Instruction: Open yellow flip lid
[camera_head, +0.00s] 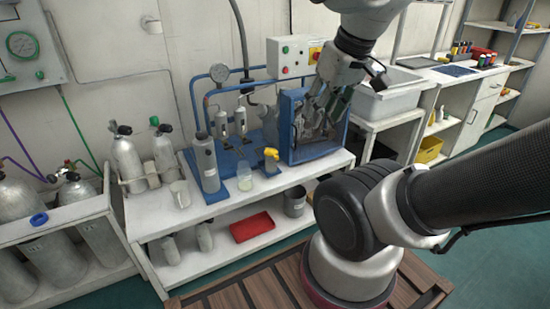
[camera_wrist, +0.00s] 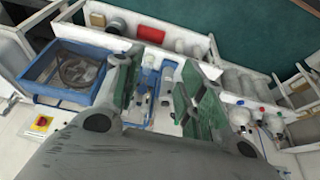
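A small item with a yellow top (camera_head: 271,154) stands on the blue base at the front of the bench in the head view. It looks like the yellow flip lid, but it is too small to tell its hinge or whether it is raised. I cannot make it out in the wrist view. My gripper (camera_head: 325,108) hangs in front of the blue-framed unit, up and to the right of the yellow top and apart from it. In the wrist view my gripper (camera_wrist: 160,80) has its two green-padded fingers spread, with nothing between them.
The blue-framed unit (camera_head: 284,128) stands right of the yellow top. A grey cylinder (camera_head: 205,165) and a small clear jar (camera_head: 244,178) stand to its left. A red tray (camera_head: 252,226) lies on the lower shelf. Gauges and blue pipes rise behind.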

